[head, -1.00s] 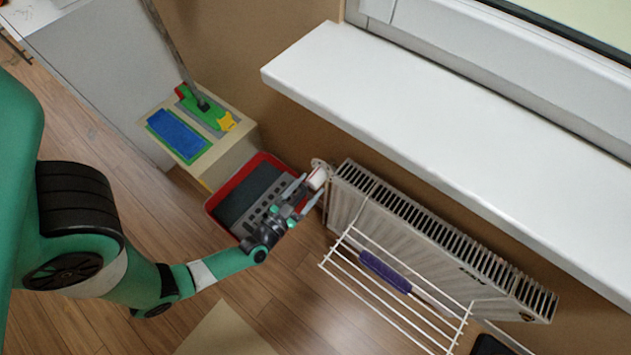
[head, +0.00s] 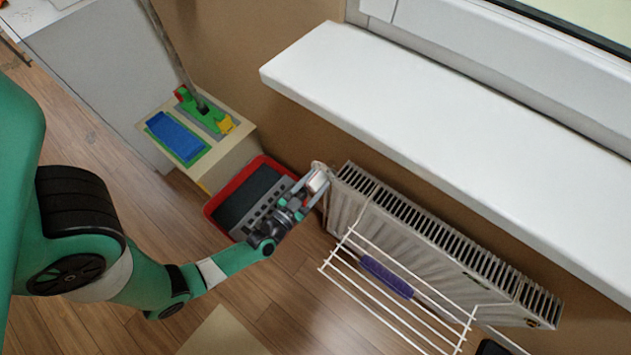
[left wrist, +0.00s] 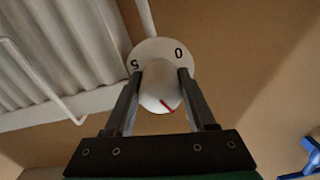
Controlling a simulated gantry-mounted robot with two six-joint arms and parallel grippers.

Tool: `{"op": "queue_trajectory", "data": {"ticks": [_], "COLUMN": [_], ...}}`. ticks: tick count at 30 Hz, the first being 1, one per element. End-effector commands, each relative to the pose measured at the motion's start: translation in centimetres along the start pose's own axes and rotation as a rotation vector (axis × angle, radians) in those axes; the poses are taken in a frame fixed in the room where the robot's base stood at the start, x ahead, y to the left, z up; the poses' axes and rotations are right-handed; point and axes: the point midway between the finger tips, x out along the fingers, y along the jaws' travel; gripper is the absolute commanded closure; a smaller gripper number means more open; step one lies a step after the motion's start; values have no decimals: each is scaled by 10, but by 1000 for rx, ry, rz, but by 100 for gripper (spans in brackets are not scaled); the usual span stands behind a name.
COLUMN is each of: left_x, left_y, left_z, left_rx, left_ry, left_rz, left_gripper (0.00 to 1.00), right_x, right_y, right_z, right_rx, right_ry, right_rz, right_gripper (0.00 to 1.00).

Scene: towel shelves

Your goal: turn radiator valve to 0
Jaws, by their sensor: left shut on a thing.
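The white radiator valve knob (left wrist: 158,88) shows in the left wrist view in front of a white round dial (left wrist: 160,50) marked 5 at left and 0 at right. A red line on the knob points down and to the right in that view. My left gripper (left wrist: 159,86) is shut on the knob, one finger on each side. In the head view the knob (head: 317,179) is at the left end of the white radiator (head: 440,250), and my left gripper (head: 308,186) reaches it from the lower left. My right gripper is not in view.
A white wire drying rack (head: 340,255) with a purple item (head: 386,276) hangs on the radiator front. A red-rimmed tray (head: 222,198) stands on the floor below my left gripper. The white windowsill (head: 440,125) overhangs above the radiator.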

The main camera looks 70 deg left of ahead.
Motion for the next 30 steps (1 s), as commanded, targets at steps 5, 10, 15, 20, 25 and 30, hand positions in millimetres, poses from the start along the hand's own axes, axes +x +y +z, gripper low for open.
{"op": "queue_trajectory", "data": {"ticks": [5, 10, 15, 20, 25, 30], "left_x": [0, 0, 0, 0, 0, 0], "left_y": [0, 0, 1, 1, 1, 2], "left_z": [0, 0, 0, 0, 0, 0], "left_rx": [-24, -89, -203, -344, -506, -668], "left_ry": [0, 0, 1, 1, 2, 1], "left_rz": [0, 0, 0, 0, 1, 0], "left_gripper": [100, 100, 100, 100, 100, 100], "right_x": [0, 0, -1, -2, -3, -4], "right_y": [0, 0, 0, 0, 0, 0], "right_z": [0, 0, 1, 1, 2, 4], "right_rx": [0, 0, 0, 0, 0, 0], "right_ry": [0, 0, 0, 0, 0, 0], "right_rz": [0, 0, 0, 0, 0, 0], "right_gripper": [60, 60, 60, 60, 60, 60]}}
